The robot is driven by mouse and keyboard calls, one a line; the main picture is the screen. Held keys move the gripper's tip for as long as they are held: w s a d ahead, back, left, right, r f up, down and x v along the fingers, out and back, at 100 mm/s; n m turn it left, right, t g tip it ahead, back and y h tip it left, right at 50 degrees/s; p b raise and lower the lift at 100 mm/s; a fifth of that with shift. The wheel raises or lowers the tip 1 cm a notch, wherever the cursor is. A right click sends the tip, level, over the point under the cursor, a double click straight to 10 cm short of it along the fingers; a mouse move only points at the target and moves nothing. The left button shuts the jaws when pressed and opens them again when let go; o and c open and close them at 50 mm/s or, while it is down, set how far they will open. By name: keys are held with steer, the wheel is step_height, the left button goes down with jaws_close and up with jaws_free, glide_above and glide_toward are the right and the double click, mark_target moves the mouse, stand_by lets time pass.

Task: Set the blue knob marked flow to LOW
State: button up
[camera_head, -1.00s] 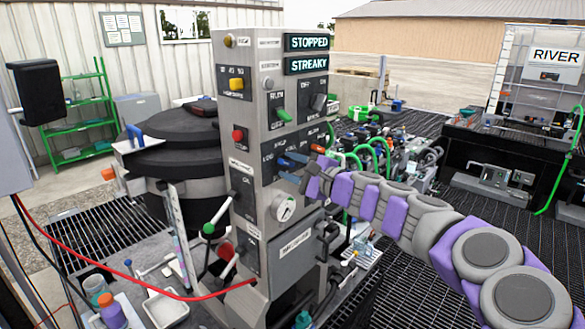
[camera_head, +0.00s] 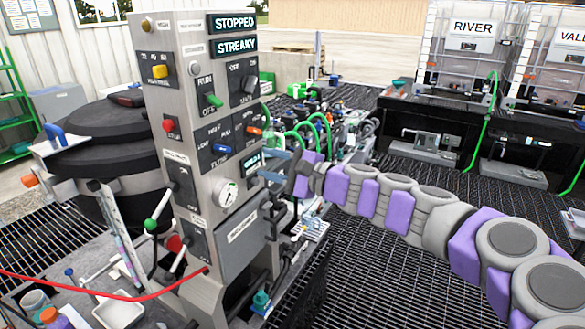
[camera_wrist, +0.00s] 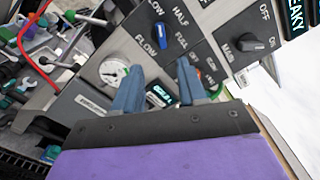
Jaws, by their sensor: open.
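The grey control column (camera_head: 165,75) carries the blue flow knob (camera_head: 222,149), with LOW, HALF and FULL printed around it. In the wrist view the blue knob (camera_wrist: 159,39) sits beyond the fingertips, with LOW above it, FULL to its right and FLOW at its lower left. Its grip lies slanted; I cannot tell which end is the pointer. My gripper (camera_head: 276,167) is to the right of and a little below the knob. In the wrist view my gripper (camera_wrist: 158,73) has its two blue fingers apart, with nothing between them. It does not touch the knob.
An orange knob (camera_head: 254,130) is right of the flow knob, and a green one (camera_head: 214,101) is above. A black MAIN knob (camera_wrist: 252,43) shows in the wrist view. A round gauge (camera_head: 228,194) is below. Lever handles (camera_head: 150,224) stick out at lower left.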

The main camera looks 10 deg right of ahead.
steer(key=shift+v, duration=2.6)
steer(key=s+a+f+n+g+h, duration=0.1)
steer(key=s+a+f+n+g, duration=0.2)
steer(key=s+a+n+g, duration=0.55)
steer(key=s+f+n+g+h, duration=0.1)
steer(key=s+f+n+h, duration=0.15)
steer(key=s+f, duration=0.4)
steer(key=s+f+n+h, duration=0.1)
steer(key=s+f+h, duration=0.2)
steer(key=s, duration=0.7)
steer(key=s+d+f+g+h, duration=0.1)
steer(key=s+d+f+h, duration=0.3)
steer(key=s+d, duration=0.3)
steer(key=s+d+f+n+g+h, duration=0.1)
steer(key=s+d+f+g+h, duration=0.1)
steer(key=s+d, duration=0.5)
step_height(320, 180, down, 2)
steer(key=shift+s+f+h, duration=0.15)
steer(key=shift+s+h, duration=0.05)
steer(key=shift+h, duration=0.65)
